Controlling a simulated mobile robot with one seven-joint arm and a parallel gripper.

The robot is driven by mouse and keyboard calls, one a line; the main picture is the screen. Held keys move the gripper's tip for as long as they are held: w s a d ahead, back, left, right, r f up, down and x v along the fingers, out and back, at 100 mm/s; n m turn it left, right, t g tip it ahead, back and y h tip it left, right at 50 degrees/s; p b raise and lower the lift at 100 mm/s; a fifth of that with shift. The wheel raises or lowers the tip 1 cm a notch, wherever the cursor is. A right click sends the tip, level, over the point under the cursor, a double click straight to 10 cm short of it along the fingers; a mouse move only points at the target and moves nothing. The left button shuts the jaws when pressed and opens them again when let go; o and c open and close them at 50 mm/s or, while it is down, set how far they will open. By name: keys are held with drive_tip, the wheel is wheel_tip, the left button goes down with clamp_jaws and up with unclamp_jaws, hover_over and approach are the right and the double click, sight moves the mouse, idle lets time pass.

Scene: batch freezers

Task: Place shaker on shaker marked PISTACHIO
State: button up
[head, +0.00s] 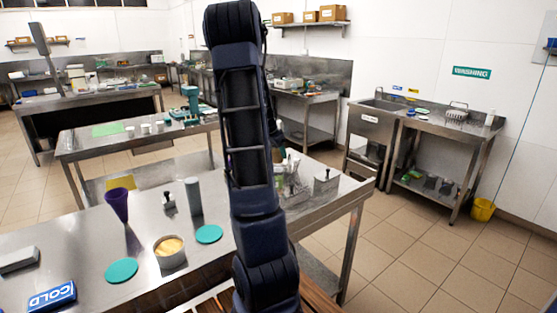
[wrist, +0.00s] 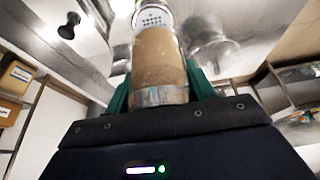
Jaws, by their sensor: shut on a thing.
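My gripper (wrist: 158,88) has green fingers and is shut on a shaker (wrist: 158,62) in the wrist view. The shaker is a clear cylinder with tan contents, a metal band at one end and a pale perforated cap at the other. In the head view my dark arm rises through the middle and hides the gripper and held shaker. I cannot make out a shaker marked PISTACHIO; no such label is readable in either view.
The steel table (head: 75,240) holds a purple cone (head: 118,204), a grey cylinder (head: 193,196), a tan-filled tub (head: 170,252), teal discs (head: 121,271) and a blue COLD block (head: 52,296). A sink (head: 378,122) is beyond.

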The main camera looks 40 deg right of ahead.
sight(279, 159)
drive_tip(key=shift+f, duration=1.9)
drive_tip(key=shift+f, duration=0.15)
drive_tip(key=o, duration=1)
drive_tip(key=shift+o, duration=0.2)
drive_tip(key=v, duration=1.2)
drive_tip(key=s+a+r+n+t+y, duration=0.1)
drive_tip(key=s+a+r+n, duration=0.15)
drive_tip(key=a, duration=0.35)
drive_tip(key=s+a+r+n+t+y, duration=0.1)
drive_tip(key=s+a+r+n, duration=0.15)
drive_tip(key=a, duration=0.45)
drive_tip(key=s+a+r+n+t+y, duration=0.1)
drive_tip(key=s+a+n+t+y, duration=0.1)
drive_tip(key=s+a+n, duration=1.1)
drive_tip(key=s+a, duration=0.6)
drive_tip(key=a, duration=0.3)
drive_tip(key=shift+s+a+r+t, duration=0.15)
drive_tip(key=shift+a+r+t, duration=0.05)
drive_tip(key=shift+a+t, duration=0.1)
